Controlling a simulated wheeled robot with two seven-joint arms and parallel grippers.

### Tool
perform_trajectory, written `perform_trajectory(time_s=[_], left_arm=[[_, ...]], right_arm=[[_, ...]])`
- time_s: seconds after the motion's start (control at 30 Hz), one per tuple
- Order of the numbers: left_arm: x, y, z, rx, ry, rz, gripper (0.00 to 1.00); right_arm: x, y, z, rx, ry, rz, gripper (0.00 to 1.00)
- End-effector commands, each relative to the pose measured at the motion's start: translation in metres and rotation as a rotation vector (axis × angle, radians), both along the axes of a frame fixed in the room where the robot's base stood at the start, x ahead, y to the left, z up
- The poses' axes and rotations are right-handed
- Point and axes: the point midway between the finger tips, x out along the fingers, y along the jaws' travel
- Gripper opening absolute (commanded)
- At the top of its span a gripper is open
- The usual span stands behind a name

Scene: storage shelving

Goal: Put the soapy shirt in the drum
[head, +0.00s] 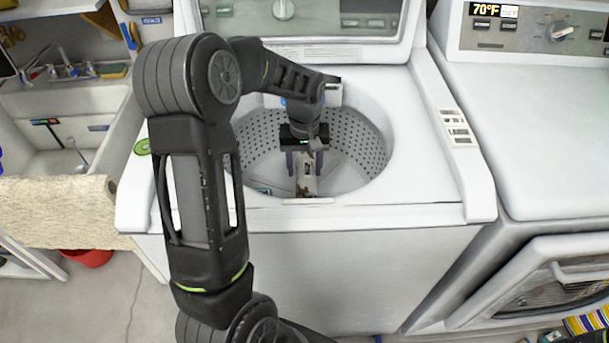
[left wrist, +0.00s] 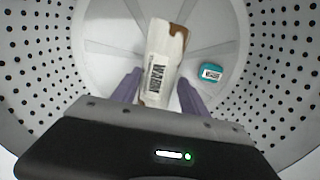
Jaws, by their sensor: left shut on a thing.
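The drum (head: 360,145) is the open, perforated tub of the white top-loading washer in the head view; its holed wall (left wrist: 270,75) also fills the sides of the left wrist view. My left gripper (head: 304,163) reaches down inside the drum. Its purple fingers (left wrist: 158,88) are shut on a white piece (head: 307,182) with brown patches and dark lettering, which also shows in the left wrist view (left wrist: 160,72). I cannot tell from its look that it is a shirt. Whether it touches the drum floor is unclear.
A small teal item (left wrist: 210,73) lies on the drum floor to the right of the held piece in the left wrist view. The drum rim surrounds my left arm. A dryer (head: 540,120) stands at right, and a sink (head: 60,120) at left.

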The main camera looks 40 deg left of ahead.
Motion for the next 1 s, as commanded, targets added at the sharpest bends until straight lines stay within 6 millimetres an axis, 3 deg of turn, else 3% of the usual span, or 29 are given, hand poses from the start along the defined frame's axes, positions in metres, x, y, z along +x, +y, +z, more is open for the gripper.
perform_trajectory(time_s=[0.3,1.0], left_arm=[[-0.001,0.0,-0.036,-0.001,0.002,0.0,0.05],[0.0,0.0,-0.049,0.0,0.0,-0.001,0.05]], right_arm=[[0.0,0.0,0.0,0.0,0.0,0.0,0.36],[0.0,0.0,-0.01,0.0,0.0,0.001,0.36]])
